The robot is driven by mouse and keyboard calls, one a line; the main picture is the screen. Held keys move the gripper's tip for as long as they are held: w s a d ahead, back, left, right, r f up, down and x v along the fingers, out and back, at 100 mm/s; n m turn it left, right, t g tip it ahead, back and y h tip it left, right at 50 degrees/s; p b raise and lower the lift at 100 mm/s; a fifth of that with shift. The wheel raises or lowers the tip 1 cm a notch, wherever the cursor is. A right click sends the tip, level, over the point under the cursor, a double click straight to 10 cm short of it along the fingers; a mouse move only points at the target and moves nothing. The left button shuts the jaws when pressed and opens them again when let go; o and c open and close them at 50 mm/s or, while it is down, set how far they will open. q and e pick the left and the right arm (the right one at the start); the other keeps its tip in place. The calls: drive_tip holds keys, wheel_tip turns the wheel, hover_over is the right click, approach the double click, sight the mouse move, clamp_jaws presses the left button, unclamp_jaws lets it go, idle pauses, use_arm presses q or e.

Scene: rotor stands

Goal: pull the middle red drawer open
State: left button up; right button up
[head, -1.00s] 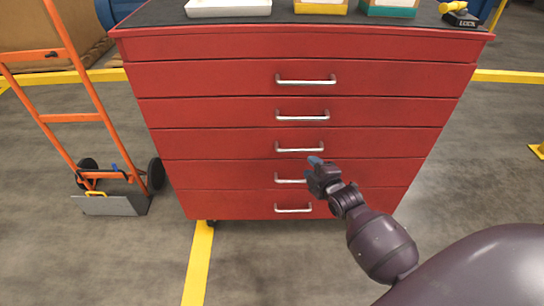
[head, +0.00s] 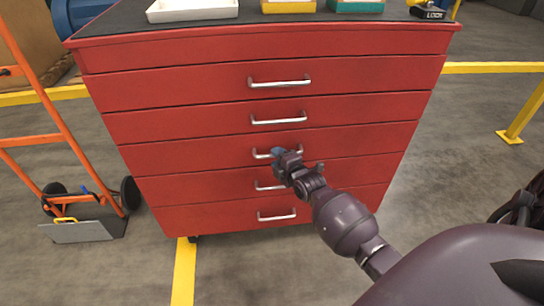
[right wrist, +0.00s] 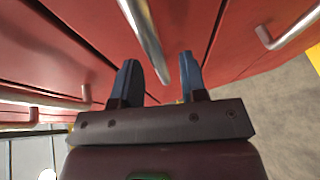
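The red drawer cabinet (head: 200,96) faces me, with several drawers stacked one above another, each with a silver bar handle. The middle drawer (head: 200,154) looks flush with its neighbours, so it is shut. Its handle (head: 262,154) is partly hidden behind my right gripper (head: 279,157), which is at the handle's right part. In the right wrist view my right gripper (right wrist: 159,62) has its two blue-grey fingers spread apart. A silver handle (right wrist: 147,38) runs down between them, and I see no finger clamped on it. My left gripper is not in view.
Trays, including a white one (head: 192,10), and a black LOCK device (head: 430,12) stand on the cabinet top. An orange hand truck (head: 60,130) stands at left. The floor in front of the cabinet (head: 240,265) is clear.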

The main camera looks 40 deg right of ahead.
drive_tip(key=shift+x, duration=1.15)
clamp_jaws()
